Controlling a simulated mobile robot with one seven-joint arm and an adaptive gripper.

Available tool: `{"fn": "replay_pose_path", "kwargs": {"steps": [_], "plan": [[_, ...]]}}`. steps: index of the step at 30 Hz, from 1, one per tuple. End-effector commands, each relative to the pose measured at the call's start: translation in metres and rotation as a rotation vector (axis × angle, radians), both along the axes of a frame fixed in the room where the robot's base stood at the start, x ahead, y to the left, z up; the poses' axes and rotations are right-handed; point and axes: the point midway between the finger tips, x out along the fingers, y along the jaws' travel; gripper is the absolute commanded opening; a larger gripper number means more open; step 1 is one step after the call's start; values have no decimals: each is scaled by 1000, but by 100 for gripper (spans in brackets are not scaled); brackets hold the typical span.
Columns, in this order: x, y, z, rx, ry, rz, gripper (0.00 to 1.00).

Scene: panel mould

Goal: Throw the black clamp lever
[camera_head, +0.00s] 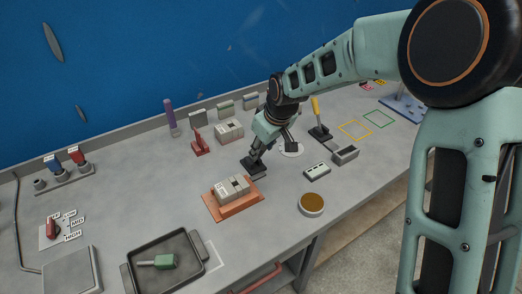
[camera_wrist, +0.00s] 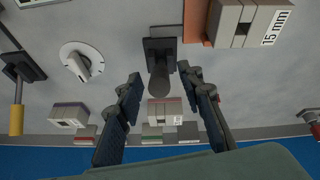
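The black clamp (camera_wrist: 160,46) stands on the bench, with its dark lever (camera_wrist: 160,80) rising toward the camera in the wrist view. In the head view the clamp's black base (camera_head: 251,168) shows below and left of my gripper (camera_head: 274,149). My gripper is open, and its two fingers stand apart on either side of the lever in the wrist view (camera_wrist: 163,88). I see no clear contact with the lever. In the head view the lever is partly hidden by the gripper.
An orange plate (camera_head: 246,202) with a grey block (camera_head: 233,188) lies beside the clamp. A red clamp (camera_head: 201,144), a yellow-handled clamp (camera_head: 317,122) and a white round dial (camera_wrist: 81,62) stand nearby. A round brown-topped dish (camera_head: 311,205) and a dark tray (camera_head: 165,283) sit nearer the front.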

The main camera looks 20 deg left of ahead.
Motion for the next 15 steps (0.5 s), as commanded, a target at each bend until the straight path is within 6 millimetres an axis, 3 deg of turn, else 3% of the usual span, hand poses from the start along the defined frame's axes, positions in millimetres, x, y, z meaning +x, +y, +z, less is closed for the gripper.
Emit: {"fn": "replay_pose_path", "kwargs": {"steps": [6, 15], "plan": [[5, 5, -17, 0, 0, 0, 34], [6, 6, -19, 1, -1, -1, 34]]}}
